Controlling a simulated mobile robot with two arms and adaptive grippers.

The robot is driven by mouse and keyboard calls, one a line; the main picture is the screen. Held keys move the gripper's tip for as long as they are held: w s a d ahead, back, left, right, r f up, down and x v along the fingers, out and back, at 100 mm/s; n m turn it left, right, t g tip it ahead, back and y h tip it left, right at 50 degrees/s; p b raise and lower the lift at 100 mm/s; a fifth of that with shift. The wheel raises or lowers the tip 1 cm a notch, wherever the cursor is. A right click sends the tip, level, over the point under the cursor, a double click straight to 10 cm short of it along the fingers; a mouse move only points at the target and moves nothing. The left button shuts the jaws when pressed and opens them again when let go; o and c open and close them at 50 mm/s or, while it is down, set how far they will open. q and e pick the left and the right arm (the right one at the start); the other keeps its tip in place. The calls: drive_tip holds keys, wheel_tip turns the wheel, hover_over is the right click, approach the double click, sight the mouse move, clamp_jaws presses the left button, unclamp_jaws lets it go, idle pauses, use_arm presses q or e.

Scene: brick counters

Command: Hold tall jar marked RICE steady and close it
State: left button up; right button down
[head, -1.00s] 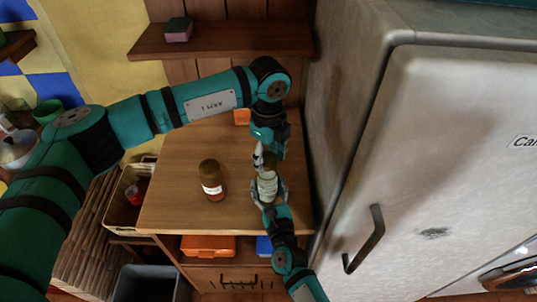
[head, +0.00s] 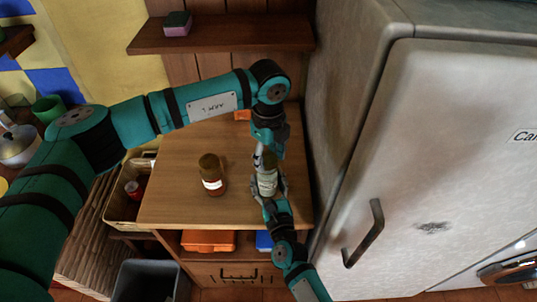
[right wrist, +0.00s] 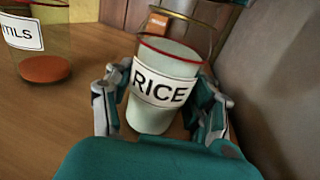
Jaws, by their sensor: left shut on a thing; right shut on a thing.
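The tall jar marked RICE (right wrist: 163,88) stands on the wooden counter, pale inside, with a red rim and white label. It also shows in the head view (head: 267,184). My right gripper (right wrist: 161,92) is shut around its sides. A clear lid with a wire-like edge (right wrist: 207,18) is tilted up above the jar's mouth in the right wrist view, not lying flat on the rim. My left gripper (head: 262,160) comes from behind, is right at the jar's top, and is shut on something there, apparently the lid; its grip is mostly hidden.
A second jar, labelled "...TILS" (right wrist: 38,45), stands left of it, also in the head view (head: 212,176). A grey fridge (head: 430,150) walls off the right. A small orange item (right wrist: 157,24) sits behind. The counter's left part (head: 170,195) is clear.

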use_arm(q)
drive_tip(key=shift+f, duration=0.55)
